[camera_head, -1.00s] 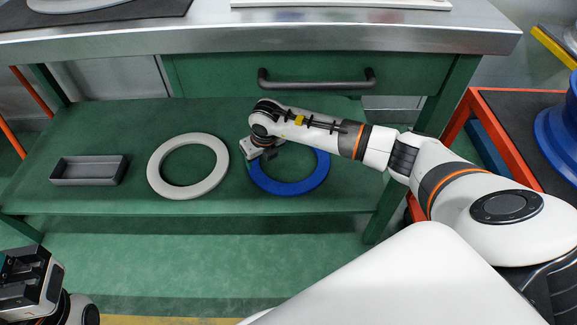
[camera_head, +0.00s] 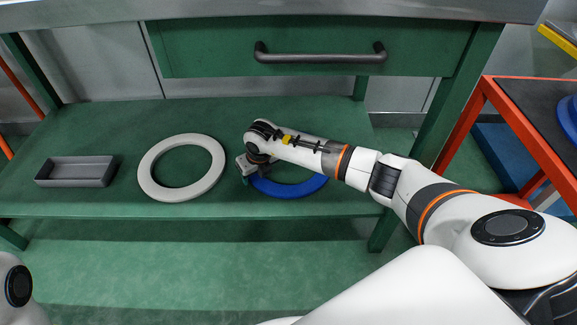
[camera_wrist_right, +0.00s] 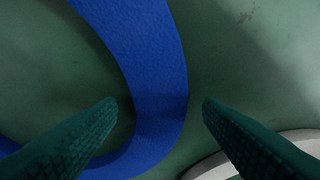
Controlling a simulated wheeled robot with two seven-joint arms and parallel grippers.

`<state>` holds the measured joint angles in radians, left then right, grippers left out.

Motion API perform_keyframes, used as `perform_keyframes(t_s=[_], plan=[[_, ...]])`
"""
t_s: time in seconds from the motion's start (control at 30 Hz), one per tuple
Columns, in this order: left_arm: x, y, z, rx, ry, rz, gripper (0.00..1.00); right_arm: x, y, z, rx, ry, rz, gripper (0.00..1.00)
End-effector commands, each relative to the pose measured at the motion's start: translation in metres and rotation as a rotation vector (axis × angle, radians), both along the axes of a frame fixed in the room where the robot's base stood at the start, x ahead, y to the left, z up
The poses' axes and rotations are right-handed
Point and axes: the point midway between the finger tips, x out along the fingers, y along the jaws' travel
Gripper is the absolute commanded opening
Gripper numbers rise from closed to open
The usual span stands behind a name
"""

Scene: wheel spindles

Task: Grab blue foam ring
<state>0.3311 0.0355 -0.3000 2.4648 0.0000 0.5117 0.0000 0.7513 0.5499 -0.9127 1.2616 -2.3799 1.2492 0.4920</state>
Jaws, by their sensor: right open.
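The blue foam ring (camera_head: 290,188) lies flat on the green lower shelf, partly hidden under my right forearm and wrist. My right gripper (camera_head: 248,178) is at the ring's left side, pointing down. In the right wrist view the open fingers (camera_wrist_right: 160,106) stand on either side of the blue ring's band (camera_wrist_right: 160,85), one over the ring's hole and one over the shelf outside it. I cannot tell how far the fingertips are above the shelf. My left gripper is out of view; only part of my left arm shows at the lower left.
A white ring (camera_head: 150,180) lies left of the blue ring; its edge also shows in the right wrist view (camera_wrist_right: 296,140). A grey tray (camera_head: 76,172) sits farther left. A drawer with a dark handle (camera_head: 320,57) hangs above. An orange-framed cart (camera_head: 528,130) stands at right.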

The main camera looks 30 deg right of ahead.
Motion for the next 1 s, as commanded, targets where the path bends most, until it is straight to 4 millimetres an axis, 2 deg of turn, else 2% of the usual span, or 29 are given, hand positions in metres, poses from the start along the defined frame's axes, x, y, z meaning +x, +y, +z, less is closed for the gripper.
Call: perform_keyframes(t_s=[0.33, 0.6, 0.63, 0.87, 1.0], plan=[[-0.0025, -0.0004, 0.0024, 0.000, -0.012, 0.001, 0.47, 0.0016, 0.0000, -0.0043, 0.000, -0.001, 0.000, 0.59], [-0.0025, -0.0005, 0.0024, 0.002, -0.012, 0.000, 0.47, 0.0015, -0.0001, -0.0045, 0.000, 0.000, -0.001, 0.15], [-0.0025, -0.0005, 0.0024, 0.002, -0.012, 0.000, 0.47, 0.0014, -0.0001, -0.0046, 0.000, 0.000, -0.001, 0.13], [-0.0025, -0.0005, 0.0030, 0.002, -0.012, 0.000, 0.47, 0.0014, -0.0002, -0.0038, 0.000, 0.000, -0.001, 0.12], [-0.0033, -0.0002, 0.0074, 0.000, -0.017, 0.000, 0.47, 0.0017, -0.0003, 0.0039, 0.000, -0.001, -0.001, 0.12]])
